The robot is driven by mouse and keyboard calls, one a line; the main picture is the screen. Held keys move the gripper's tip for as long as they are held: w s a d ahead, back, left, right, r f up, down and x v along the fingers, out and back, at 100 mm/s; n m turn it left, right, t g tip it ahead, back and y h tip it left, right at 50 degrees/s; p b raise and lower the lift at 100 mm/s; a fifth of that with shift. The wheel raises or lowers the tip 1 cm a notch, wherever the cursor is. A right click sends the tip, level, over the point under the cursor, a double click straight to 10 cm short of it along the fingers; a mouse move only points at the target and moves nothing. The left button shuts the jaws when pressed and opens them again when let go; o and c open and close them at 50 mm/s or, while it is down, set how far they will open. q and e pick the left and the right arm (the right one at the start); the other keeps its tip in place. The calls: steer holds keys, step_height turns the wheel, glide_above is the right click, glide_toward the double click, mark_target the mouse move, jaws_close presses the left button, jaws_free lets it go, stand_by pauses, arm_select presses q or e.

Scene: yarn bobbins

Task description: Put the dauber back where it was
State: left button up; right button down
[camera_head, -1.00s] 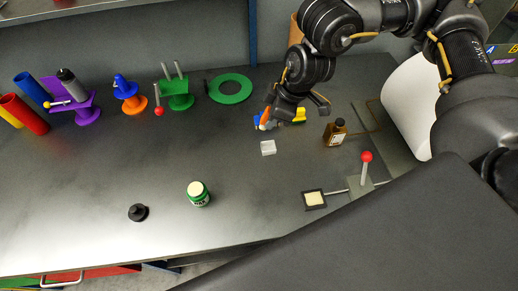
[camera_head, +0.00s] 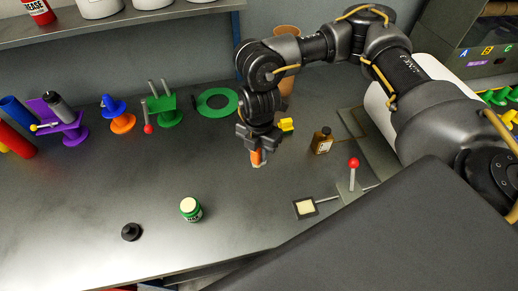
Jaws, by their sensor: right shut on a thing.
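The dauber, as I take it, is the small orange piece (camera_head: 257,155) in the jaws of my right gripper (camera_head: 256,146). The gripper points down and is shut on it, and the piece looks about upright. A small pale block (camera_head: 259,164) shows directly under the orange piece, partly hidden by it. I cannot tell whether the dauber is inside the block, touching it or just above it. My left gripper is not in view.
A brown bottle (camera_head: 321,141) and a yellow piece (camera_head: 286,125) stand close to the right gripper. A green jar (camera_head: 191,210), a black knob-like piece (camera_head: 131,232) and a red-knobbed lever (camera_head: 353,164) are nearer.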

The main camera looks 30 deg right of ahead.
steer(key=w+d+f, duration=0.1)
steer(key=w+f, duration=0.1)
steer(key=f, duration=0.1)
steer(key=w+d+f, duration=0.1)
steer(key=w+f, duration=0.2)
steer(key=w+d+f, duration=0.2)
steer(key=f, duration=0.2)
steer(key=shift+w+d, duration=0.1)
steer(key=shift+w, duration=0.1)
steer(key=shift+w+f, duration=0.1)
steer(key=shift+f, duration=0.25)
steer(key=shift+f, duration=0.45)
steer(key=c, duration=1.3)
jaws_free()
steer(key=shift+o, duration=0.5)
